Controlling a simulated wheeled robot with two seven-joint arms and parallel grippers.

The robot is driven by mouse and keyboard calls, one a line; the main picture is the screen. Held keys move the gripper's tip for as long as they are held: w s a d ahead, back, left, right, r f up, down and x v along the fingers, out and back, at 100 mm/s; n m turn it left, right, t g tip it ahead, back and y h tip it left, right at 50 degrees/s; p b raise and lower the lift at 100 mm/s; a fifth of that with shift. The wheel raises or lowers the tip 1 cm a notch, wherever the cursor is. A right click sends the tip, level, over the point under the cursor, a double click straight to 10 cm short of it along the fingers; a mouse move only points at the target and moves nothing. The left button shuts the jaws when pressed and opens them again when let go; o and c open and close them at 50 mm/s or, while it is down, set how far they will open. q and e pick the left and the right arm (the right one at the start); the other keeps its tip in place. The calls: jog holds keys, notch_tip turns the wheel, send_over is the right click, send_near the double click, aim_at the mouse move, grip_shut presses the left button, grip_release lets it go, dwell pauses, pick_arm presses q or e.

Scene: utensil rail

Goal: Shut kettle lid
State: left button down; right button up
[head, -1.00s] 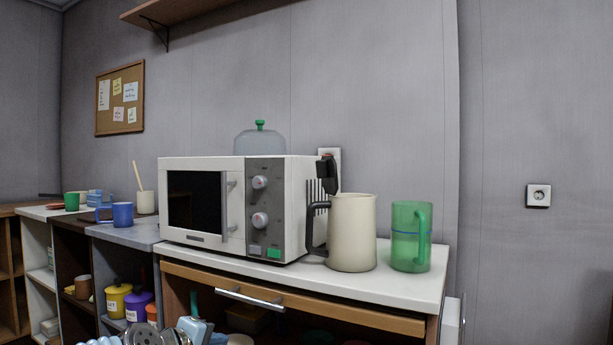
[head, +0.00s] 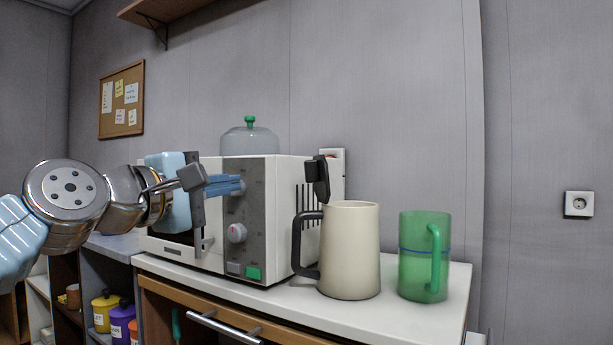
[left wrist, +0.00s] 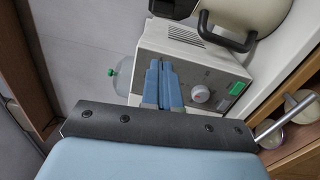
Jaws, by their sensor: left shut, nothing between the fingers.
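The cream kettle (head: 350,250) stands upright on the white counter, with its black handle (head: 299,245) on the left side. Its black lid (head: 318,178) stands raised, nearly upright, above the rim on the handle side. In the left wrist view the kettle (left wrist: 250,12) is cut off by the top edge, and the dark lid (left wrist: 172,7) shows beside it. My left gripper (head: 242,184) is shut and empty in front of the microwave's control panel, left of the lid and apart from it. Its blue fingers (left wrist: 162,78) lie together in the left wrist view. My right gripper is not in view.
A white microwave (head: 272,215) stands left of the kettle, with a clear dome with a green knob (head: 250,140) on top. A green translucent mug (head: 415,265) stands close to the right of the kettle. A wall socket plate (head: 338,158) is behind. Open air lies above the kettle.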

aim_at(266, 172)
pick_arm(q)
jog(key=p+x, duration=0.2)
jog(key=x, duration=0.1)
jog(key=p+x, duration=0.3)
jog(key=r+p+x, duration=0.1)
jog(key=p+x, duration=0.1)
jog(key=x, duration=0.1)
jog(key=shift+w+d+p, duration=0.2)
jog(key=shift+w+p, duration=0.05)
jog(key=shift+p, duration=0.05)
jog(key=shift+w+d+f+p, duration=0.1)
jog(key=shift+w+d+p, duration=0.15)
jog(key=shift+d+p, duration=0.5)
jog(key=shift+w+d+p, duration=0.25)
jog(key=shift+d+p, duration=0.35)
jog(key=shift+p, duration=0.15)
jog(key=shift+w+d+f+p, duration=0.1)
jog(key=shift+w+d+p, duration=0.15)
jog(key=shift+d+p, duration=0.5)
jog(key=shift+a, duration=0.15)
